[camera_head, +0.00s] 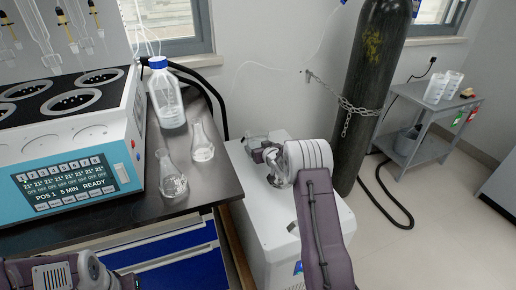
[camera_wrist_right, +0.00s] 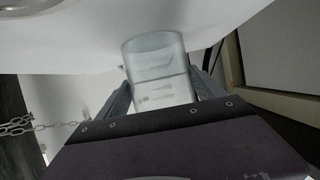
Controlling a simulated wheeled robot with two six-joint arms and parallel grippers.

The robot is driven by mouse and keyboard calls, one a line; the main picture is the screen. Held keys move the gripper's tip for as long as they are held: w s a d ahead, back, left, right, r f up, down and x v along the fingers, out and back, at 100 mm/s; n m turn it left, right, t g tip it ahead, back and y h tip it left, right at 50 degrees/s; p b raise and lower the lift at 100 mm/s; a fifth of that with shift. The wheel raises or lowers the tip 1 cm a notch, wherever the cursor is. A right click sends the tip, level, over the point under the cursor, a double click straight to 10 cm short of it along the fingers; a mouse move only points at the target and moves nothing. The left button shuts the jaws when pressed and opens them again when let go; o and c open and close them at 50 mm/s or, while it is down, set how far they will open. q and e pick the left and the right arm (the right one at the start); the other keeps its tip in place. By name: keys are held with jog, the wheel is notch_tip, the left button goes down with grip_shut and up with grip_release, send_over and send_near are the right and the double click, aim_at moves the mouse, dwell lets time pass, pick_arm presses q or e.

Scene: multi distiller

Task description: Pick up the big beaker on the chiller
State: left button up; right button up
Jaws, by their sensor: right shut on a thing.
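The big beaker (camera_wrist_right: 160,62) is a clear glass vessel with faint markings, seen in the right wrist view against the white chiller top. My right gripper (camera_wrist_right: 163,90) is shut on it, with one grey finger on each side. In the head view my right gripper (camera_head: 266,152) is over the top of the white chiller (camera_head: 273,215), and the beaker is hard to make out there behind the wrist. I cannot tell whether the beaker still touches the chiller. Part of my left arm shows at the lower left of the head view, but its fingers do not show.
Two conical flasks (camera_head: 171,178) (camera_head: 202,145) and a blue-capped bottle (camera_head: 166,95) stand on the dark bench beside the distiller (camera_head: 70,150). A chained gas cylinder (camera_head: 372,80) stands close behind the chiller. A grey cart (camera_head: 425,155) is at the right, with open floor in front.

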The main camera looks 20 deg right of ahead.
jog(key=shift+r, duration=0.2)
jog(key=shift+r+p, duration=0.4)
jog(key=shift+r, duration=0.2)
jog(key=s+d+r+p, duration=0.4)
jog(key=d+r+p, duration=0.3)
jog(key=d+r, duration=0.2)
jog(key=shift+d+r, duration=0.25)
jog(key=shift+d, duration=0.7)
